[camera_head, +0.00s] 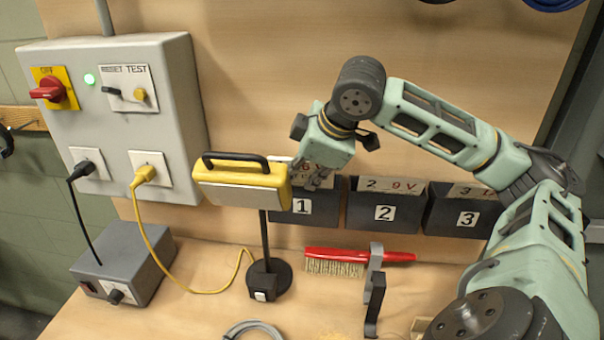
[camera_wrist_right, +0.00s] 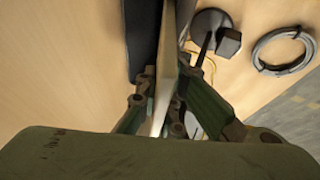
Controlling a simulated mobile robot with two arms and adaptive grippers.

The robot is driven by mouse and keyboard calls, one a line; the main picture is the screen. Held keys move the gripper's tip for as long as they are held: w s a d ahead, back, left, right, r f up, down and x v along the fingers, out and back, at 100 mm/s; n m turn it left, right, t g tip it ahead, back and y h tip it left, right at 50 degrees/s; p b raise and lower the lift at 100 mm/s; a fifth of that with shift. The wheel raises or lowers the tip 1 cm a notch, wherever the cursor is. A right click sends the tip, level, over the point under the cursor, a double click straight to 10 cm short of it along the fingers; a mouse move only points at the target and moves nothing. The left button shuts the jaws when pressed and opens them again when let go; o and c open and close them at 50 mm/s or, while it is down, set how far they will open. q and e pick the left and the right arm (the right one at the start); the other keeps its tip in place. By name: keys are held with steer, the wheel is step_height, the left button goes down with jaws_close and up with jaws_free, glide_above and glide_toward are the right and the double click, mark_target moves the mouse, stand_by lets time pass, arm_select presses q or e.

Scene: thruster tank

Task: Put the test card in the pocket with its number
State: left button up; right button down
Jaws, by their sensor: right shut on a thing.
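Three dark pockets hang in a row on the wooden back panel: pocket 1 (camera_head: 302,207), pocket 2 (camera_head: 384,213) and pocket 3 (camera_head: 466,219). A pale plate marked "2 9V" (camera_head: 391,187) shows above pocket 2, and one starting with "3" (camera_head: 474,191) above pocket 3. My right gripper (camera_head: 318,180) points down over pocket 1, in front of pale lettering that reads "6V". In the right wrist view it is shut on a thin pale card (camera_wrist_right: 166,88), seen edge-on beside a dark surface. Whether the card is inside pocket 1 is unclear. My left gripper is out of view.
A yellow lamp (camera_head: 240,188) on a black stand is close left of pocket 1. A grey switch box (camera_head: 120,120) and power supply (camera_head: 123,265) are further left. A cable coil (camera_wrist_right: 283,50) lies on the bench.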

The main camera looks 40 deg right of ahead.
steer(key=shift+s+f, duration=0.1)
steer(key=shift+f, duration=0.3)
steer(key=c, duration=1.8)
jaws_free()
steer(key=shift+a, duration=0.1)
steer(key=shift+c, duration=0.2)
steer(key=shift+r, duration=0.15)
steer(key=shift+d+r, duration=0.2)
steer(key=shift+r, duration=0.15)
steer(key=v, duration=1.1)
